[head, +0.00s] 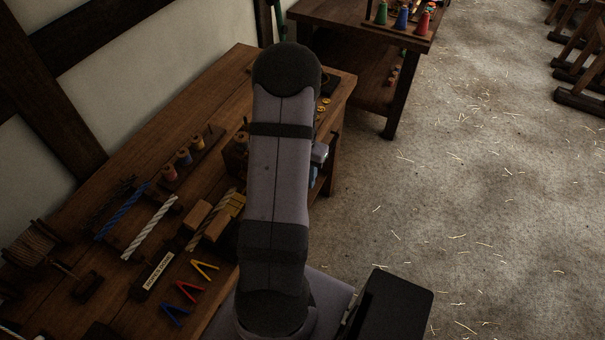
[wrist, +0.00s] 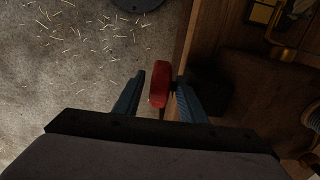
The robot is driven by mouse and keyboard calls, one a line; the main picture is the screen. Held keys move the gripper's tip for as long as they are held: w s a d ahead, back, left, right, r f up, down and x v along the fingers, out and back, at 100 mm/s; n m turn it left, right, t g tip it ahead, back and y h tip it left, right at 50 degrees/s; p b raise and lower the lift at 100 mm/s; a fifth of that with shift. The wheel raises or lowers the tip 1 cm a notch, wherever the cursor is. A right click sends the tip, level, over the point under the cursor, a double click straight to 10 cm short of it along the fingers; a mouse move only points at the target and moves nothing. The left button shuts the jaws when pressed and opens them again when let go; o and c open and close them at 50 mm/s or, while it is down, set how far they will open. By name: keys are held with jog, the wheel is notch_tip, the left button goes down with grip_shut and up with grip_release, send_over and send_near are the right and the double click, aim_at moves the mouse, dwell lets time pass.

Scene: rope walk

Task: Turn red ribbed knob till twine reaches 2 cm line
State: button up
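The red knob (wrist: 160,84) shows in the wrist view at the edge of a wooden bench. Its ribs are too dark to make out. My gripper (wrist: 160,78) is open, with one blue finger on each side of the knob and a narrow gap visible on both sides. I cannot tell how deep the knob sits between the fingers. In the head view my arm hides the knob and most of my gripper. I cannot make out the twine's end or the 2 cm line in either view.
The wooden bench (head: 138,118) carries thread spools (head: 184,156), rope samples (head: 151,227), a rope reel (head: 32,243) and coloured V-shaped pieces (head: 187,291). A second table (head: 345,14) stands behind.

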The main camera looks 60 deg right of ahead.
jog(key=shift+f, duration=0.1)
grip_shut()
jog(key=shift+d+y+p, duration=0.1)
jog(key=shift+y+p, duration=0.25)
jog(key=shift+y, duration=1.15)
grip_release()
